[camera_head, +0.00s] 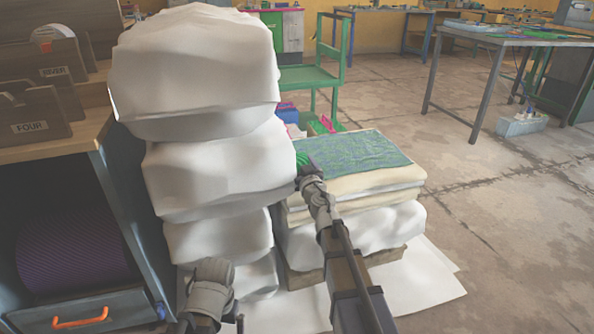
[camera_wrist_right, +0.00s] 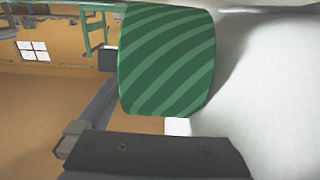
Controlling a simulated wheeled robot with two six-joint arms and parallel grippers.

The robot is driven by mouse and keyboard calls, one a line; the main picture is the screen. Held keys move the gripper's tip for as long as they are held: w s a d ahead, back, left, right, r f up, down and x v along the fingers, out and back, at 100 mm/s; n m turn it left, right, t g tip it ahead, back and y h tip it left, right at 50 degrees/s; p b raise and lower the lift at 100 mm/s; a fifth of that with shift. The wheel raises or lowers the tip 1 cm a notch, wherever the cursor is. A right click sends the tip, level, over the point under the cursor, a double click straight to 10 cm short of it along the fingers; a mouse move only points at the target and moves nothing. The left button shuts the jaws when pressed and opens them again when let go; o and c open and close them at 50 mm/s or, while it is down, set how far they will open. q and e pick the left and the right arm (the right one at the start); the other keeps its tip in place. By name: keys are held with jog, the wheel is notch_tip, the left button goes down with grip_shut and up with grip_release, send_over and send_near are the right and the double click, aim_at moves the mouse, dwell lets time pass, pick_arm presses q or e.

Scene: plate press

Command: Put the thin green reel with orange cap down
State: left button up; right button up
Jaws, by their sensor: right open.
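A green reel with lighter green diagonal stripes (camera_wrist_right: 165,62) fills the upper middle of the right wrist view. A small green part of it (camera_head: 301,158) shows in the head view, beside the white stack. No orange cap is visible. My right gripper (camera_head: 307,168) is open at the reel, close to the stack's right side. One dark finger (camera_wrist_right: 150,155) shows below the reel in the wrist view; I cannot tell whether it touches. What supports the reel is hidden. My left arm shows at the bottom, but its gripper is not distinguishable.
A tall stack of white wrapped bundles (camera_head: 205,75) stands left of my right arm. A lower pile with a blue-green patterned cloth (camera_head: 355,151) is just right of it. A cabinet with an orange-handled drawer (camera_head: 85,312) stands at left. Open concrete floor (camera_head: 500,225) lies right.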

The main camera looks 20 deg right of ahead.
jog(key=shift+c, duration=0.2)
grip_shut()
dwell(0.5)
